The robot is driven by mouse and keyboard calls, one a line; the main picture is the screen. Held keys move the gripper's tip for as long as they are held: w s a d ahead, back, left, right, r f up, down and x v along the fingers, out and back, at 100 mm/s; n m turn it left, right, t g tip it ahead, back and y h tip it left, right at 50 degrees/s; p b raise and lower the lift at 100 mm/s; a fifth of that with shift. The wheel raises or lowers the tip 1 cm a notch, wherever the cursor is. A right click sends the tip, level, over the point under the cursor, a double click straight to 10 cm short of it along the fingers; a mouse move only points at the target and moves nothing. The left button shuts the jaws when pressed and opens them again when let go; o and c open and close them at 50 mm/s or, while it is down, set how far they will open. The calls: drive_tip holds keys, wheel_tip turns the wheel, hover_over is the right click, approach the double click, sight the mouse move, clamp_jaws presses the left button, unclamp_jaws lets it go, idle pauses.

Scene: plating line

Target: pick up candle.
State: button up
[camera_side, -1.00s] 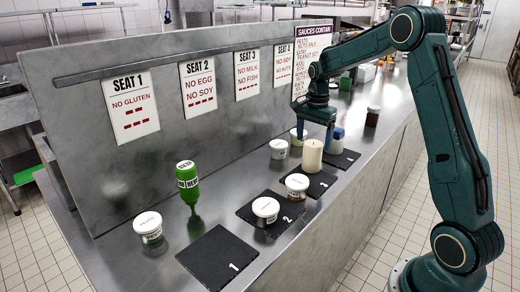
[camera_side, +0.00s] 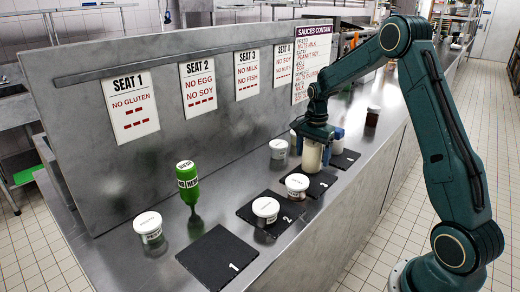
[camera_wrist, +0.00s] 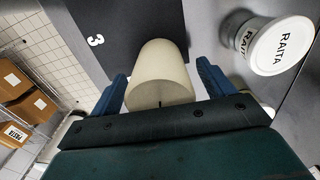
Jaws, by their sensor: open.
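The candle (camera_side: 312,157) is a cream cylinder standing on the black slate marked 3 (camera_side: 322,183). In the wrist view the candle (camera_wrist: 162,75) shows its top and wick close to my gripper. My gripper (camera_side: 314,145) is directly over the candle, pointing down. In the wrist view its blue fingers (camera_wrist: 161,90) stand on either side of the candle, with a visible gap on each side. The gripper is open. In the side view the candle's top is hidden by the gripper.
A raita tub (camera_wrist: 280,46) stands beside the candle. A green bottle (camera_side: 188,181) and another tub (camera_side: 149,226) are near slate 1 (camera_side: 217,258), which is bare. A grey partition (camera_side: 215,125) runs behind.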

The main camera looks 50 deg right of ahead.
idle(0.4)
drive_tip(key=c, duration=1.2)
drive_tip(key=shift+r, duration=0.25)
wheel_tip(320, 180, up, 20)
drive_tip(key=shift+f, duration=0.15)
